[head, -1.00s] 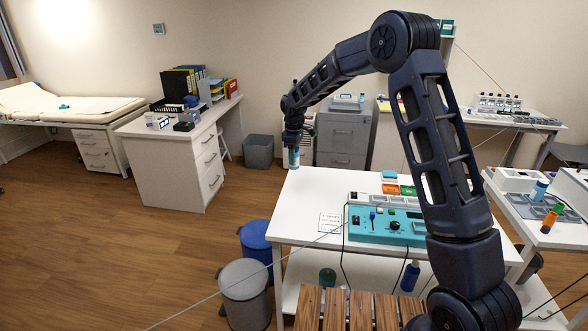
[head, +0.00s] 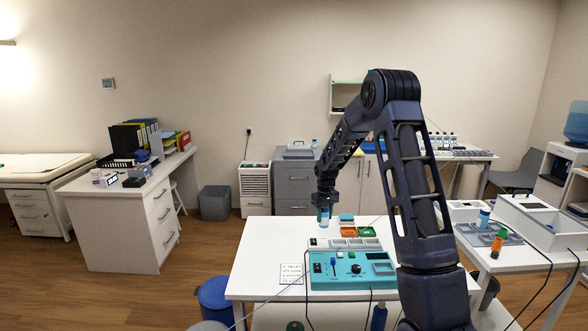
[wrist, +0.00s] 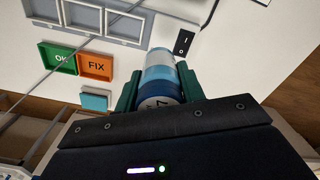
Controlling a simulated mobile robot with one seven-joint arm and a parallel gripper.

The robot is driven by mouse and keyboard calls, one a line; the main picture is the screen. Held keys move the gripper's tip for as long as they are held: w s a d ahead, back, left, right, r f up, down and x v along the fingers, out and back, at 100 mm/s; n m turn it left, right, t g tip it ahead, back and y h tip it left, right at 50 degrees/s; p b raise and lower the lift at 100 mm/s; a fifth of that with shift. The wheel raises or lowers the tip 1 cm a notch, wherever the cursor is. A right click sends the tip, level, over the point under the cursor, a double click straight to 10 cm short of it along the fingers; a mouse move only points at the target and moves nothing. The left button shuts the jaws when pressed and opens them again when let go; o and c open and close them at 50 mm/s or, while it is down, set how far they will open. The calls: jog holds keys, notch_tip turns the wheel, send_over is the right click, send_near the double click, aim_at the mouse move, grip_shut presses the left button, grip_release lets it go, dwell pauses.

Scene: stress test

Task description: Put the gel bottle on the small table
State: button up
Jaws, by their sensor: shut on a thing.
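My gripper (head: 325,200) is shut on the gel bottle (head: 323,217), a small bottle with blue and white bands. It hangs about upright at the back of the white table (head: 250,262), near the colored trays. I cannot tell whether the bottle touches the tabletop. I cannot tell which table the task calls small; another white table (head: 500,262) stands at the right.
A teal device (head: 350,270) with knobs, grey trays, and orange (head: 348,232) and green (head: 367,232) bins fill the table's middle and right. Its left side is mostly clear, with a printed card (head: 291,273).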

jog(key=s+d+f+m, duration=0.1)
jog(key=d+f+m, duration=0.15)
jog(key=d, duration=0.45)
jog(key=s+d+f+m, duration=0.1)
jog(key=d+f+m, duration=0.15)
jog(key=d, duration=0.55)
jog(key=s+a+r, duration=0.2)
jog(key=a+r, duration=0.3)
jog(key=a, duration=0.3)
jog(key=s+a+r+n, duration=0.1)
jog(key=s+a+r, duration=0.1)
jog(key=a+r, duration=0.45)
jog(key=s+a+r, duration=0.1)
jog(key=a+r, duration=0.2)
jog(key=a, duration=0.6)
notch_tip(320, 180, down, 20)
jog(key=shift+s+r, duration=0.15)
jog(key=shift+r, duration=0.05)
jog(key=o, duration=1)
jog(key=shift+f, duration=0.1)
jog(key=shift+o, duration=0.2)
